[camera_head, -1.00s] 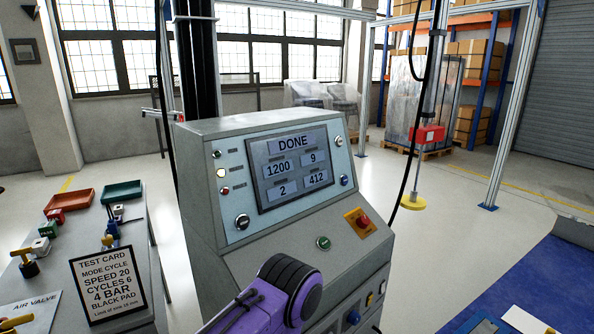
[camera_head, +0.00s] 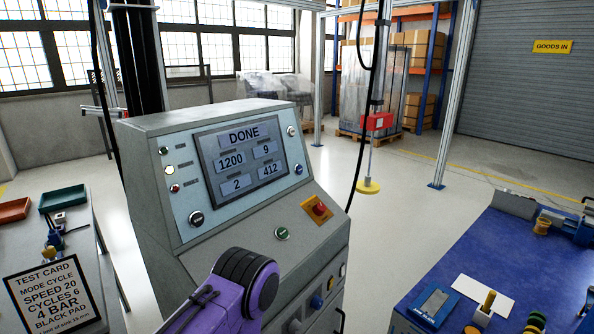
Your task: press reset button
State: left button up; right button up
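A grey control console (camera_head: 225,150) stands in the middle of the head view. Its lit screen (camera_head: 240,158) reads DONE, 1200, 9, 2 and 412. Around it are a blue button (camera_head: 298,169), a silver knob (camera_head: 291,131), a black round control (camera_head: 196,218) and several small lamps. The sloped lower face has a green button (camera_head: 282,233) and a red mushroom button (camera_head: 319,209) on an orange plate. I cannot read which one is labelled reset. A purple and black link of my arm is in front of the console's lower part. Neither gripper shows.
A grey table with trays and a test card (camera_head: 55,297) is on the left. A rod with a yellow pad (camera_head: 368,187) hangs behind the console.

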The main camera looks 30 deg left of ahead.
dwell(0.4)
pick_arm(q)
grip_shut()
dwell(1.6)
